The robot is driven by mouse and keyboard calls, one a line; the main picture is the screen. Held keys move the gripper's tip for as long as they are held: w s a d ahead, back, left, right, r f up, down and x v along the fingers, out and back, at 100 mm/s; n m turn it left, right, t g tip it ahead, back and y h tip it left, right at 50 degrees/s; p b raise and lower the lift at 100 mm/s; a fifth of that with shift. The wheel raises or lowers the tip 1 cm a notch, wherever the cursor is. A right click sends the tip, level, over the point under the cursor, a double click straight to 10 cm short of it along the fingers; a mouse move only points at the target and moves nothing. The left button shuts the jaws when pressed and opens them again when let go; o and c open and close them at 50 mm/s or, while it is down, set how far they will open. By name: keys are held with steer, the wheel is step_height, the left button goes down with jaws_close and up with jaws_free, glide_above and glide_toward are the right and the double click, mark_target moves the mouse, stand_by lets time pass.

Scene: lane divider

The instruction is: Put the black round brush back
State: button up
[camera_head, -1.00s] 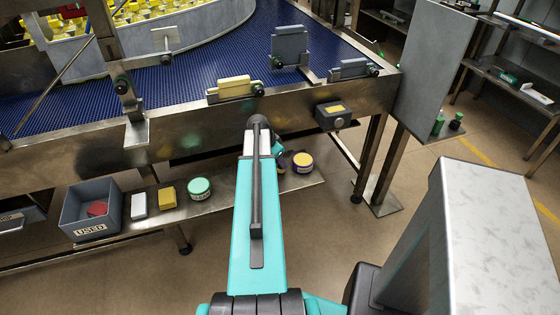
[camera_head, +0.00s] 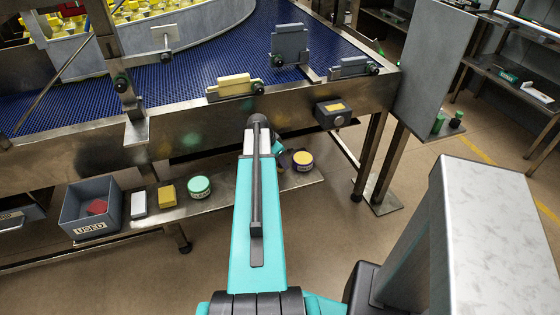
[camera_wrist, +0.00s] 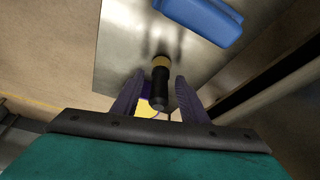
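In the wrist view, the black round brush (camera_wrist: 160,88) has a black body with a tan band near its far end. It lies between the two purple fingers of my gripper (camera_wrist: 162,76). The fingers look apart, with a narrow gap on each side of the brush. A grey metal surface is behind it; I cannot tell whether the brush touches it. In the head view, my arm hides the brush and most of the gripper, which is down by the low shelf (camera_head: 230,207) under the conveyor.
A purple tin with a yellow lid (camera_head: 303,161) stands close to my gripper. A green-lidded tin (camera_head: 199,187), a yellow block (camera_head: 167,195), a white block (camera_head: 138,204) and a grey USED bin (camera_head: 78,222) line the shelf. A blue object (camera_wrist: 203,20) is nearby in the wrist view. The conveyor frame (camera_head: 200,130) overhangs.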

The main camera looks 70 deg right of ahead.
steer(key=b+v, duration=0.2)
steer(key=v, duration=1.1)
steer(key=shift+w+r, duration=0.2)
steer(key=shift+r, duration=0.15)
stand_by(0.9)
